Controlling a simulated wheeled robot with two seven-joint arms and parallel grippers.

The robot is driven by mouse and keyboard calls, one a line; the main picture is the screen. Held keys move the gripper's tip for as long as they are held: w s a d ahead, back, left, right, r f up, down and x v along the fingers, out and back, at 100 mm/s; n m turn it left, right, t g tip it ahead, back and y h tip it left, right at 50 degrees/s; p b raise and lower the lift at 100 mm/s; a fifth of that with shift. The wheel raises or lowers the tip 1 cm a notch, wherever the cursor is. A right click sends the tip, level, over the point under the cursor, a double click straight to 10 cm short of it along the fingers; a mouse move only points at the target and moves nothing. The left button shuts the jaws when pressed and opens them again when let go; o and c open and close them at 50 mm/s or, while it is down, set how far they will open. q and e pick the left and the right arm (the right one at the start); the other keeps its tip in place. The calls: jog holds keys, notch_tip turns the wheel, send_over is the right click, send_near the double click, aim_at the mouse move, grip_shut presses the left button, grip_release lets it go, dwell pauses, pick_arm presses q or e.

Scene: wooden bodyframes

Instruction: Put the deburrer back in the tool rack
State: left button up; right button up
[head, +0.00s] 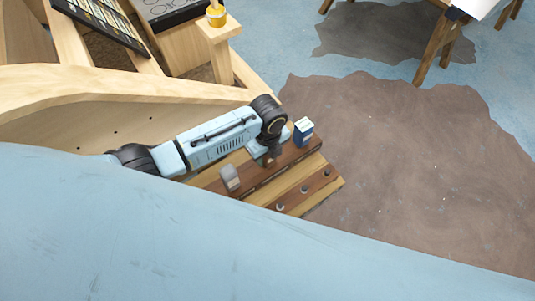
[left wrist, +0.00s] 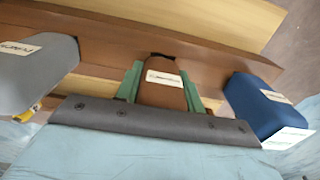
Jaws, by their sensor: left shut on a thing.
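The tool rack (head: 288,173) is a stepped wooden board of dark and light strips in the head view; its brown board (left wrist: 110,35) crosses the left wrist view. My left gripper (left wrist: 163,92) has green fingers on both sides of a brown handle with a pale label, which I take to be the deburrer (left wrist: 163,93). The fingers are shut on it. The handle lies against the rack's edge, between two other tools; its tip is hidden, so how deep it sits I cannot tell. In the head view my left gripper (head: 267,160) is at the rack. My right gripper is not in view.
A grey tool (head: 230,178) and a blue tool (head: 303,131) stand in the rack close on either side of my left gripper. A large wooden frame (head: 120,85) lies behind my arm. A yellow cup (head: 216,15) stands on a post.

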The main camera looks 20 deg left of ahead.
pick_arm(q)
jog(key=shift+f, duration=0.25)
jog(key=o, duration=1.2)
notch_tip(320, 180, up, 13)
jog(key=shift+f+p, duration=0.2)
jog(key=shift+p, duration=0.65)
